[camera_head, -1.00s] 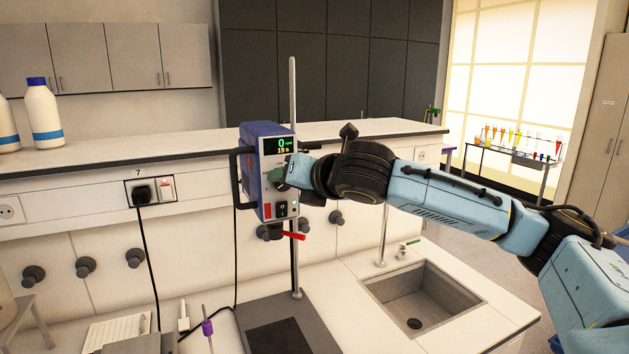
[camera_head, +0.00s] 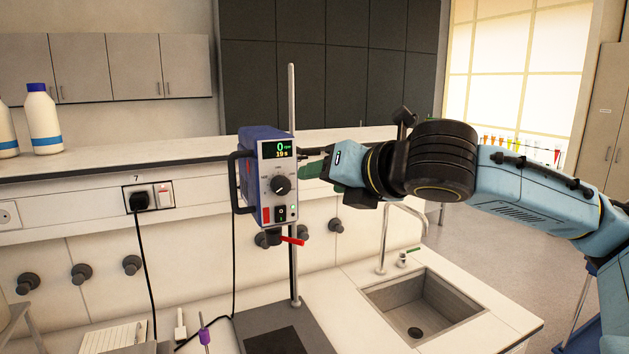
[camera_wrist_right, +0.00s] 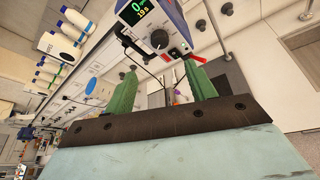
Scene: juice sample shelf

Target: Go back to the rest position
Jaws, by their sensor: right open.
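My right gripper (camera_head: 312,168) reaches in from the right in the head view, beside the blue overhead stirrer (camera_head: 270,175). In the right wrist view its two green fingers (camera_wrist_right: 160,88) are spread apart with nothing between them. The stirrer shows there just beyond the fingertips (camera_wrist_right: 152,22), with its dial and a red lever. In the head view the stirrer's display reads 0 rpm and its dial is uncovered; it is clamped on an upright metal rod (camera_head: 292,95). My left gripper is in neither view.
A sink (camera_head: 425,297) with a tap (camera_head: 386,235) lies below my right arm. A raised shelf (camera_head: 110,161) with white bottles (camera_head: 43,120) runs behind the stirrer. A notepad (camera_head: 112,338) and a purple-collared rod (camera_head: 205,334) are at the front left.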

